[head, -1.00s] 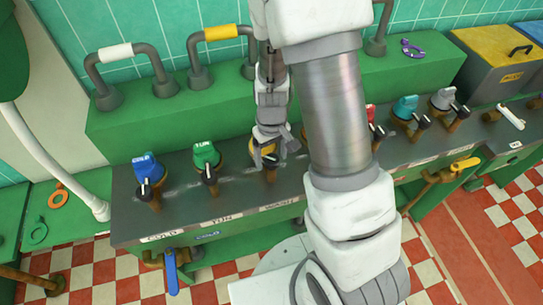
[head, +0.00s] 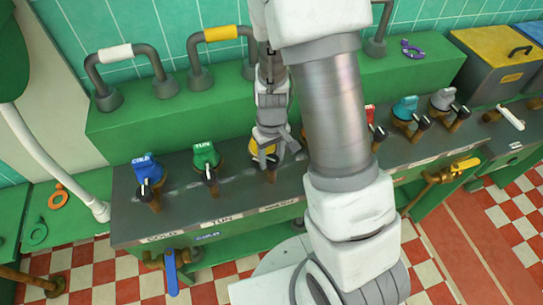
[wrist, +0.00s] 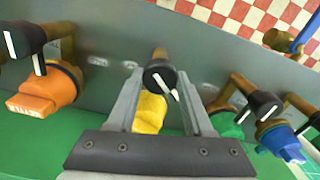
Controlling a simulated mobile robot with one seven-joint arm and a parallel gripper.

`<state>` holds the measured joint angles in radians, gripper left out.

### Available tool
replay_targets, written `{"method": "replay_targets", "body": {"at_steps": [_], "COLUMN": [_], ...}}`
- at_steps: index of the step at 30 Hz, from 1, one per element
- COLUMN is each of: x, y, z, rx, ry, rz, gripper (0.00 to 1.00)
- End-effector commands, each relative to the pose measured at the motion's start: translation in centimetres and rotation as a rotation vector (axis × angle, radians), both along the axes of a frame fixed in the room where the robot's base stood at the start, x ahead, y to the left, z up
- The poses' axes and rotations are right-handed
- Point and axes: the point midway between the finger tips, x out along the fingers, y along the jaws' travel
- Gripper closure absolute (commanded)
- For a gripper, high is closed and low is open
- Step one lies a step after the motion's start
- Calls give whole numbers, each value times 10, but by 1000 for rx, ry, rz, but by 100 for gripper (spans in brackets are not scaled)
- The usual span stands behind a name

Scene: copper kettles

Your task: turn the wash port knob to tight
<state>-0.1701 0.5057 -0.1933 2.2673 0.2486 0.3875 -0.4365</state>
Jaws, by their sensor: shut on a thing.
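The wash port is the yellow-capped fitting (head: 262,152) above the WASH label (head: 279,206). It also shows in the wrist view as a yellow cap (wrist: 149,113) with a black knob (wrist: 158,74) on its brass pipe. My gripper (head: 273,153) is at this port, its jaws shut on the black knob, one finger on each side in the wrist view. A white line on the knob slants toward the lower right, with a short white mark close by. My fingers hide most of the knob in the head view.
Similar blue COLD (head: 146,168) and green TUN (head: 206,156) ports stand to the left in the head view. An orange-capped port (wrist: 48,91) is left in the wrist view. Grey pipe handles (head: 128,55) rise behind on the green ledge.

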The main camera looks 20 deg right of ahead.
Motion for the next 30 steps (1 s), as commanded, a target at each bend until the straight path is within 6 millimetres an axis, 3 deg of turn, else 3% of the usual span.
{"method": "replay_targets", "body": {"at_steps": [8, 30], "x": [0, 1], "y": [0, -1], "z": [1, 1], "rx": [0, 0], "ry": [-1, -2], "rz": [-131, -734], "gripper": [100, 100]}}
